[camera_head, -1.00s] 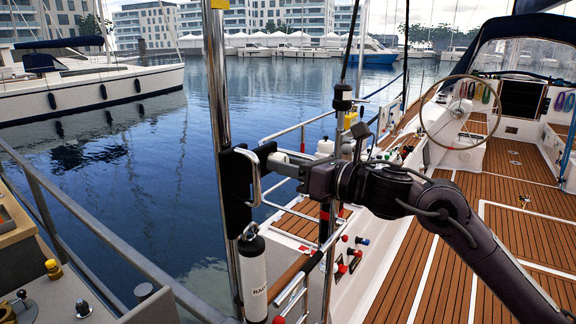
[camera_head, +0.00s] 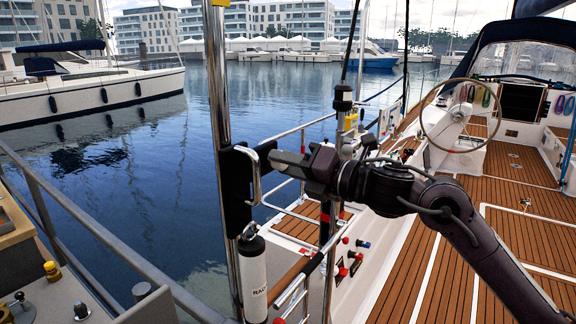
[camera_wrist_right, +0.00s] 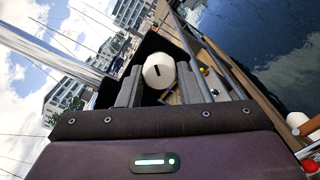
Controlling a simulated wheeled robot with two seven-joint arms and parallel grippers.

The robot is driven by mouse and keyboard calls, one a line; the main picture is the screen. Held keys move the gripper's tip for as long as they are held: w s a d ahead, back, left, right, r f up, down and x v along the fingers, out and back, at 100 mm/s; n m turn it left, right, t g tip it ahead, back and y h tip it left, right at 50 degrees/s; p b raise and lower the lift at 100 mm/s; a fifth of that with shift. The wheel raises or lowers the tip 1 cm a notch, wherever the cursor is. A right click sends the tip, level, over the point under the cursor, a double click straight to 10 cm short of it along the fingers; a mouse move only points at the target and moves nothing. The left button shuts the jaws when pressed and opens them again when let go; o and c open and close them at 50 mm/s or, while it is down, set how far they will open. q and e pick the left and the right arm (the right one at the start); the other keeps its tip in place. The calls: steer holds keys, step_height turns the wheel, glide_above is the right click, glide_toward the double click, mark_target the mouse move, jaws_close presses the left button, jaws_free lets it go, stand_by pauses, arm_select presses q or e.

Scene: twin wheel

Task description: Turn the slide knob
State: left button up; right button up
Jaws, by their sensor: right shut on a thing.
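The slide knob (camera_wrist_right: 159,71) is a round white disc with a dark slot, seen in the right wrist view. It sits between the two grey fingers of my right gripper (camera_wrist_right: 160,86), which is shut on it. In the head view my right gripper (camera_head: 276,160) reaches in from the right to the black bracket (camera_head: 234,185) on the steel pole. The knob is hidden there behind the fingers. My left gripper is not in view.
The steel pole (camera_head: 219,115) stands upright beside the gripper, with a silver handle (camera_head: 254,175) on the bracket. A white cylinder (camera_head: 252,277) hangs below. A railing (camera_head: 120,255) runs at lower left. The boat deck (camera_head: 400,270) and steering wheel (camera_head: 461,115) lie to the right.

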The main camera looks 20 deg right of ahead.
steer(key=shift+r+m+p, duration=0.15)
steer(key=shift+m+p, duration=0.8)
steer(key=shift+m, duration=3.95)
steer(key=o, duration=1)
steer(key=b+v, duration=0.4)
steer(key=v, duration=0.3)
steer(key=shift+s+d, duration=0.25)
steer(key=shift+s, duration=0.05)
